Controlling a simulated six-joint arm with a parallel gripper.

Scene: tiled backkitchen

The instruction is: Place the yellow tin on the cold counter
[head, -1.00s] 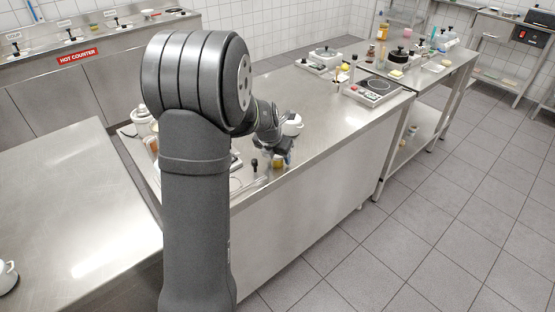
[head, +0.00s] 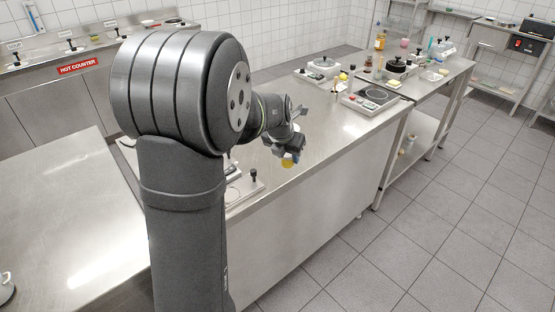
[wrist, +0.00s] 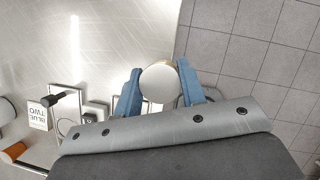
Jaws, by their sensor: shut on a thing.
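The yellow tin (head: 287,162) is between the fingers of my gripper (head: 289,150), low over the long steel counter near its front edge. In the wrist view my gripper (wrist: 160,92) has its two blue fingers on either side of the tin, whose round pale top (wrist: 158,83) faces the camera. The jaws are shut on it. I cannot tell how far the tin is above the steel. No cold counter label can be read in these views.
A counter with a red HOT COUNTER sign (head: 78,66) stands at the back left. A hot plate (head: 370,97) sits further along the long counter (head: 325,140). In the wrist view a BLUE TWO block (wrist: 40,115) and an orange thing (wrist: 14,152) lie left.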

